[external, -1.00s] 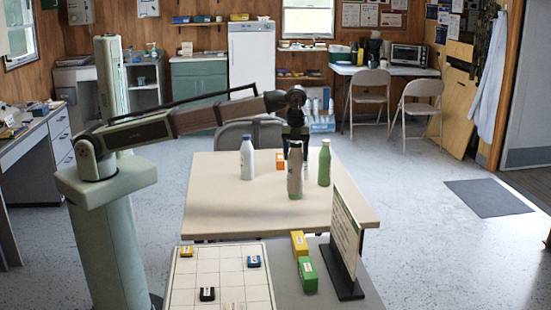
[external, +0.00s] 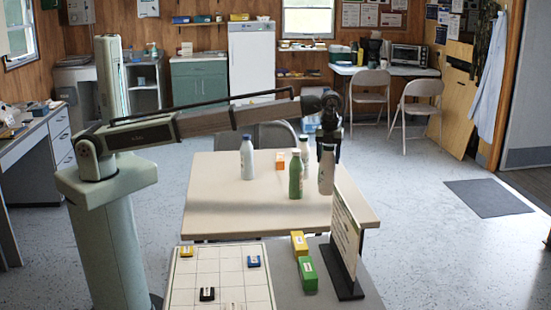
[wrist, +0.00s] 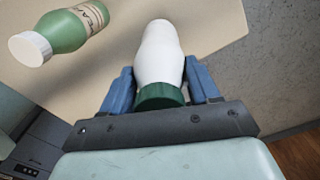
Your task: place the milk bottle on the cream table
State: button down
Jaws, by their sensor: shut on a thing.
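My gripper (external: 328,143) is shut on a white bottle (external: 326,172) with a green cap. In the wrist view the white bottle (wrist: 158,55) points away between the blue fingers (wrist: 160,90), with its cap at the near end. No label shows on it. The bottle hangs upright over the right part of the cream table (external: 225,212); whether its base touches the top I cannot tell. A green bottle with a pale cap (external: 296,177) stands left of it, and also shows at upper left in the wrist view (wrist: 75,30).
An upright sign (external: 346,235) stands in front, right. The table's front left is clear.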

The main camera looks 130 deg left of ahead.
aim_at(328, 172)
jog(key=shift+f, duration=3.1)
jog(key=shift+c, duration=1.3)
grip_release()
jog(key=shift+f, duration=0.1)
notch_tip(328, 172, up, 12)
jog(key=shift+r, duration=0.15)
jog(key=c, duration=0.4)
